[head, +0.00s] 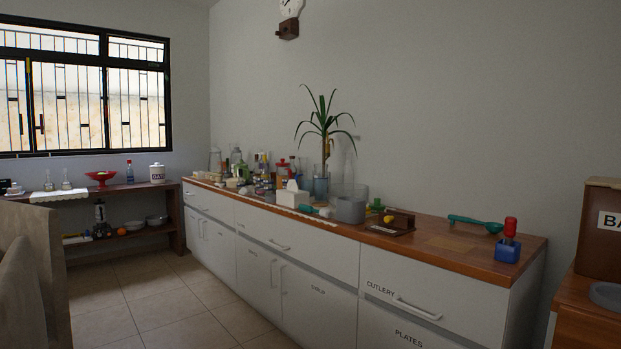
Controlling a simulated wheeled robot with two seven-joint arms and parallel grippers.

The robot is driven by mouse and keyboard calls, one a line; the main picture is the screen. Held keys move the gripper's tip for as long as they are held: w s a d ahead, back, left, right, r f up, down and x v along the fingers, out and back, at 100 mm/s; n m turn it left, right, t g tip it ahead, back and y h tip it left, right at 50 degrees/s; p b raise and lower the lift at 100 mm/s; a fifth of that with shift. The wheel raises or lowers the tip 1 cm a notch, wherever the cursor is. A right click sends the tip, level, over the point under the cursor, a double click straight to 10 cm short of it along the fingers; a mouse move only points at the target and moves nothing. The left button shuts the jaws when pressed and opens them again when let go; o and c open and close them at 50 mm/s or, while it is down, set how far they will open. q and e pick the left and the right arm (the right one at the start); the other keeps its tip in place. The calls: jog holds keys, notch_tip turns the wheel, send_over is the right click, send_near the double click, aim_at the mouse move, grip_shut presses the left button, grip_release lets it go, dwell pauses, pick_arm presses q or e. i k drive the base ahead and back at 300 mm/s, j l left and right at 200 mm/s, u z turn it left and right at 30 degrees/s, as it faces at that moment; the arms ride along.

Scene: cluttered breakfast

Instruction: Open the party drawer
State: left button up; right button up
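No label reading "party" is legible in the head view. A long white cabinet (300,295) runs along the right wall with shut drawers and doors. The near drawer (385,292) reads "CUTLERY" and has a white bar handle (418,309). A door below it reads "PLATES" (408,340). The middle drawer (300,243) is shut, with a handle (278,245) and no legible label. A door under it carries a small label that seems to read "SYRUP" (318,290). A far drawer (208,205) is also shut. Neither of my grippers is in view.
The wooden countertop (440,240) is crowded with bottles, a potted plant (324,130) and a grey container (350,208). A shelf table (120,190) stands under the window. Tiled floor (165,300) in front of the cabinet is clear. A brown box (603,235) stands at right.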

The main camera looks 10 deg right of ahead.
aim_at(219, 207)
jog(key=i+l+z, duration=0.25)
jog(key=z, duration=0.15)
jog(key=i+z, duration=0.4)
jog(key=i+j+u, duration=0.1)
jog(key=i+u, duration=0.75)
jog(key=i+l+u, duration=0.15)
jog(key=u, duration=0.3)
jog(key=i+u, duration=0.4)
jog(key=i, duration=0.8)
jog(key=i+u, duration=0.1)
jog(key=i, duration=0.95)
jog(key=i+l+u, duration=0.15)
jog(key=i, duration=0.9)
jog(key=i+z, duration=0.1)
jog(key=z, duration=0.65)
jog(key=i+j+z, duration=0.1)
jog(key=z, duration=0.3)
